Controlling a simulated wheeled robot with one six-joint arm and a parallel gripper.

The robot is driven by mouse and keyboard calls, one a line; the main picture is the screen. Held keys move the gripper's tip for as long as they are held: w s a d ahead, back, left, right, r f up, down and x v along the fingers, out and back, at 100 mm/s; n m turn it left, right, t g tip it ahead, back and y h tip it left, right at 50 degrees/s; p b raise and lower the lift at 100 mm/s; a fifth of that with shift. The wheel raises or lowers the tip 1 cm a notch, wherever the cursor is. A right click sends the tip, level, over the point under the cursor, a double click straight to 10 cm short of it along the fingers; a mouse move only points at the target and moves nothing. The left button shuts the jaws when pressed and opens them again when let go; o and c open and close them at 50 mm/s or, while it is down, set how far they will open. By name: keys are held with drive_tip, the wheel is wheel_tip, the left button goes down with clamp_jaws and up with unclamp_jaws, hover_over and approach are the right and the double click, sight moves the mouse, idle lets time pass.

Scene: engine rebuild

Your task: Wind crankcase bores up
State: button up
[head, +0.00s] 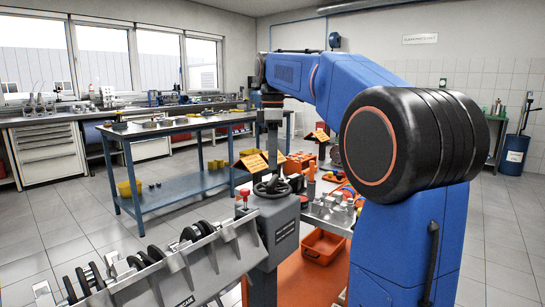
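The grey crankcase (222,262) is at the lower left, cut off by the frame edge. Its row of bores slants up to the right, with dark round parts along it. It is held at a grey stand head (282,230) with a dark handwheel (268,190) on top. My blue arm comes in from the right, and my gripper (272,165) points down just above the handwheel. The fingers are small and overlap the wheel in view, so I cannot tell whether they touch it or how far they are open.
A blue workbench (180,183) stands behind, with parts on top and yellow bins below. A metal parts tray (332,217) and an orange bin (322,245) are right of the stand. A red knob (243,195) rises beside the handwheel. Tiled floor at left is clear.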

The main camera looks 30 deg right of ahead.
sight(272, 179)
drive_tip(key=n, duration=1.4)
drive_tip(key=shift+r, duration=0.1)
drive_tip(key=shift+n, duration=0.3)
drive_tip(key=shift+f, duration=3.3)
clamp_jaws()
